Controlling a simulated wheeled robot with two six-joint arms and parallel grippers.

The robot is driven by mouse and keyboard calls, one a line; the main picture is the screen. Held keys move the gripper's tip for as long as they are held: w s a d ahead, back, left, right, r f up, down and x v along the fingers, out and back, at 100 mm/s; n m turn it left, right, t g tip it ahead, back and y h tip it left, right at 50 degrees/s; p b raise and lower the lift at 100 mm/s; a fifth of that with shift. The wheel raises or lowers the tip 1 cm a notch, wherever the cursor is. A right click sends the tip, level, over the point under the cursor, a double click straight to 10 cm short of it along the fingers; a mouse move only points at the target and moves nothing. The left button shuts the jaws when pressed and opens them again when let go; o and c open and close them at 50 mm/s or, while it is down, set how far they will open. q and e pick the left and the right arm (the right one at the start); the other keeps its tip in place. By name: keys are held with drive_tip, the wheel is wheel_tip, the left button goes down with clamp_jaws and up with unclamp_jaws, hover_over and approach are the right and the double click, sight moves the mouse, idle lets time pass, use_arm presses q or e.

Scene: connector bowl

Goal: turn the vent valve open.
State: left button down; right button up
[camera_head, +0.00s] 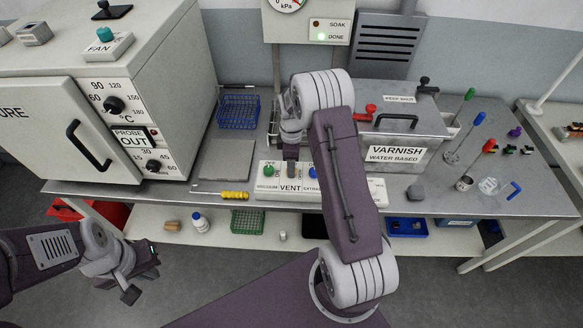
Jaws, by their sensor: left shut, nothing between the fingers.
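The white control panel (275,195) stands at the bench's front edge with the labels VACUUM, VENT and EXTRACT partly showing. A green knob (269,169) is on its left and a blue knob (312,173) to the right. The vent valve in the middle, above the VENT label (290,188), is hidden behind my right gripper (290,158), which points down at that spot. I cannot see whether its fingers touch the valve or how they stand. My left gripper (131,291) is shut and empty, low over the floor at the lower left.
A grey varnish tank (420,126) stands right of my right arm. An oven (95,75) fills the left. A blue basket (238,111) and a yellow-handled tool (234,195) lie on the bench. A box above (318,30) has a lit green DONE lamp.

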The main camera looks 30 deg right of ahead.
drive_tip(key=f, duration=0.3)
drive_tip(key=shift+w+d+f, duration=0.1)
drive_tip(key=shift+w+f, duration=0.05)
drive_tip(key=shift+w, duration=0.2)
drive_tip(key=shift+s, duration=0.2)
drive_tip(key=shift+c, duration=0.8)
clamp_jaws()
